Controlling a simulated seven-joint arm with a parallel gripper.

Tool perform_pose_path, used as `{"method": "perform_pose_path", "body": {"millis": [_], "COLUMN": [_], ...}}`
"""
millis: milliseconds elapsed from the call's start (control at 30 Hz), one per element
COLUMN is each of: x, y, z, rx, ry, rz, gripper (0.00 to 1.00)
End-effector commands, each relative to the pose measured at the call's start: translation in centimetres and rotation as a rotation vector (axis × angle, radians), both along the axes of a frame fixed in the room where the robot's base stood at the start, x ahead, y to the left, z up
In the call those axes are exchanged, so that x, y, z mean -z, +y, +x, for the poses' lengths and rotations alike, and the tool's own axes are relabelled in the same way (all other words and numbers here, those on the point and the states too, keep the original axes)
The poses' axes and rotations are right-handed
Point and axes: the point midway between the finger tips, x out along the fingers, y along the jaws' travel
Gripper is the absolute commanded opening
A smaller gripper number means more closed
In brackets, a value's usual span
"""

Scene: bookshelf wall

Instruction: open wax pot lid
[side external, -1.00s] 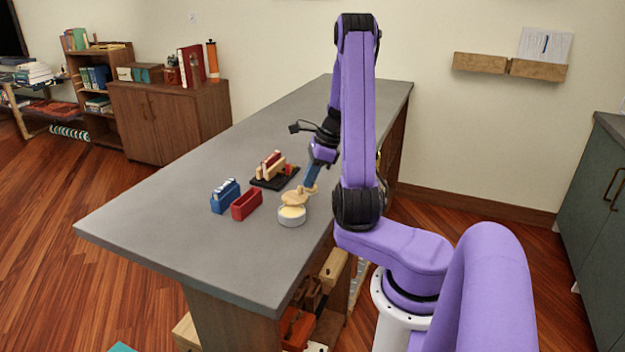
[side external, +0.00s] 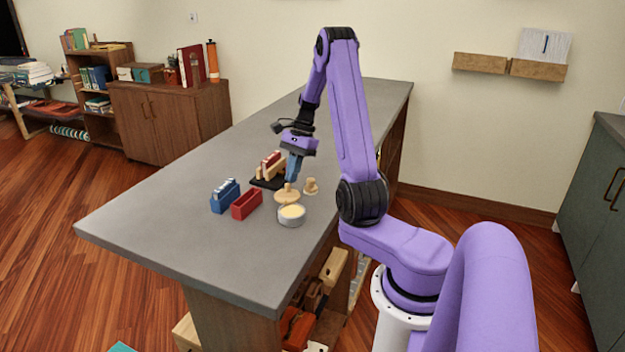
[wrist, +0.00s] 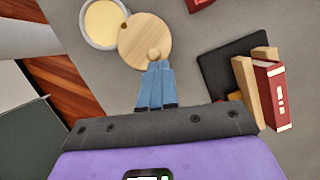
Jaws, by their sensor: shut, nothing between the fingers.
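The wax pot (side external: 291,217) is a round grey pot with pale yellow wax, and it stands at the near right edge of the grey counter. Its wax surface shows in both views, and the pot is at the top left of the wrist view (wrist: 92,40). The round wooden lid (side external: 282,197) lies beside it, behind the pot in the side view, and overlaps the pot's rim in the wrist view (wrist: 140,42). My gripper (side external: 290,182) is shut and empty.
A black tray (wrist: 222,65) with upright wooden and red pieces stands behind the lid. A blue box (side external: 225,197) and a red box (side external: 247,204) stand left of the pot. A small wooden piece (side external: 311,187) is right of the lid. The far counter is clear.

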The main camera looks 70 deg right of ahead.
Motion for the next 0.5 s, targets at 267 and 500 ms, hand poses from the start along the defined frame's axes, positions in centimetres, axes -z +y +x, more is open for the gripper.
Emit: {"method": "perform_pose_path", "body": {"millis": [267,500], "x": [0.04,0.02], "y": [0.24,0.29], "z": [0.73,0.87], "rx": [-0.095,-0.117], "ry": [0.001,0.0], "rz": [0.001,0.001], "gripper": [0.0,0.0]}}
